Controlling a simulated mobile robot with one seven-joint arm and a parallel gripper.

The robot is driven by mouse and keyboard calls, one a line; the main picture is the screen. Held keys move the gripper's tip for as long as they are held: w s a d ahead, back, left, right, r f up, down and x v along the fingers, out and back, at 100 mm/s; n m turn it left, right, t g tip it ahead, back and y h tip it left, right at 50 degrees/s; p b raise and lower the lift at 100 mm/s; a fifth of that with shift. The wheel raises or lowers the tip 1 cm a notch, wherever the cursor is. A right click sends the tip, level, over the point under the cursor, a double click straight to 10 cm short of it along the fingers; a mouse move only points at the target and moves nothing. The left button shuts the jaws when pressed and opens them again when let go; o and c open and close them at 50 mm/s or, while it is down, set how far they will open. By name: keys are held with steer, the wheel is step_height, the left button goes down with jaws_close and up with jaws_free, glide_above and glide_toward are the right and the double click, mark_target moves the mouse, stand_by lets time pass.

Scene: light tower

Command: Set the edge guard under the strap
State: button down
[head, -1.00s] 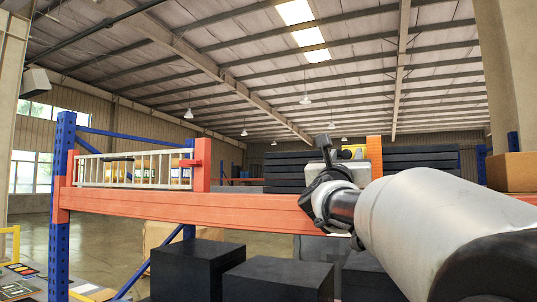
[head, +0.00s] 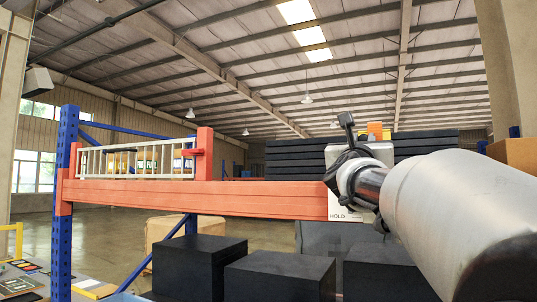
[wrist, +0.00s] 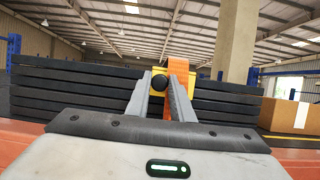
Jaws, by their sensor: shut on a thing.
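The edge guard (wrist: 204,72) shows in the wrist view as a yellow piece with a black round knob (wrist: 160,82). My gripper (wrist: 165,76) is shut on it, with the knob between the fingers. The orange strap (wrist: 181,63) stands upright at the stack, right behind my fingers, with yellow on both sides of it. I cannot tell whether the guard lies under the strap or in front of it. In the head view, only the top of the strap (head: 375,127) shows above my gripper; the fingers and most of the guard are hidden.
A stack of black slabs (wrist: 75,88) stands on both sides of the strap. An orange rack beam (head: 150,195) crosses in front in the head view, with a white ladder-like rail (head: 135,160) at left. Black boxes (head: 280,275) stand below. A cardboard box (wrist: 295,115) is at right.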

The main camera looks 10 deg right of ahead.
steer(key=shift+s+d, duration=0.1)
steer(key=shift+d, duration=0.1)
steer(key=shift+r, duration=0.1)
steer(key=c, duration=1.5)
jaws_free()
steer(key=shift+c, duration=0.2)
steer(key=shift+f, duration=0.2)
